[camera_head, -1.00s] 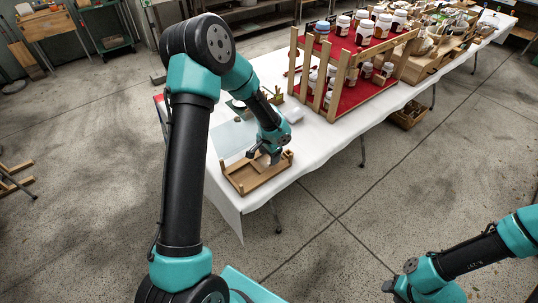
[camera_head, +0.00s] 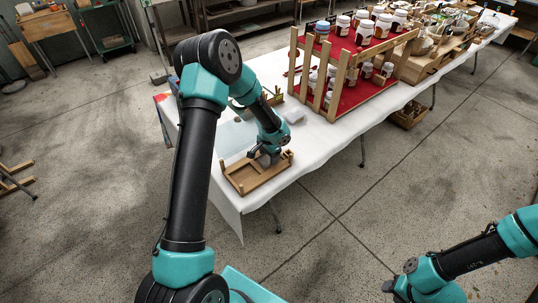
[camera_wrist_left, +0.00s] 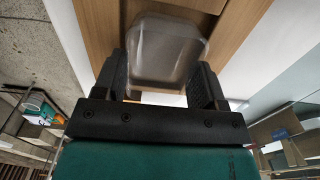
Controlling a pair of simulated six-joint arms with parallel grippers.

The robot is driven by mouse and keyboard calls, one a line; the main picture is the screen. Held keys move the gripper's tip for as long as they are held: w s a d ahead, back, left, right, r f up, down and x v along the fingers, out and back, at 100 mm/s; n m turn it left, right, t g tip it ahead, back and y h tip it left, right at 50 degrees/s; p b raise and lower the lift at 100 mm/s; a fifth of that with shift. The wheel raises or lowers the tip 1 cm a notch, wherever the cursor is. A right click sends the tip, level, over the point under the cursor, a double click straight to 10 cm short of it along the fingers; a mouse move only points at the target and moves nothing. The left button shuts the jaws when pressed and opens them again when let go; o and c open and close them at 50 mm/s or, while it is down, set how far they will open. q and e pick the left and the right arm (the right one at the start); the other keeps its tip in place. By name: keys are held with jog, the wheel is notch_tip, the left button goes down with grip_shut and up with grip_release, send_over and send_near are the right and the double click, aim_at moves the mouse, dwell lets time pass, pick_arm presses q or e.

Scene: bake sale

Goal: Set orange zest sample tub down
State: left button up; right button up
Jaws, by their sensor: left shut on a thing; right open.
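My left gripper (camera_head: 268,157) is low over the wooden tray (camera_head: 236,184) near the front corner of the white table. In the left wrist view, my left gripper (camera_wrist_left: 161,82) is shut on a translucent tub (camera_wrist_left: 165,52), one finger on each side of it. The wooden tray (camera_wrist_left: 98,25) shows behind the tub there. I cannot tell whether the tub touches the tray. In the head view the tub is mostly hidden by the gripper. My right gripper (camera_head: 398,279) is open and empty over the floor at the lower right.
A wooden rack (camera_head: 338,75) with red shelves and several jars stands behind the tray. A small clear container (camera_head: 294,116) sits on the white table (camera_head: 312,146) between them. Wooden crates (camera_head: 428,63) fill the far end. The floor on the right is open.

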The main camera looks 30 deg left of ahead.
pick_arm(q)
jog(key=shift+f, duration=0.1)
jog(key=o, duration=0.9)
notch_tip(320, 180, up, 12)
jog(key=shift+r, duration=0.15)
dwell(0.3)
dwell(0.4)
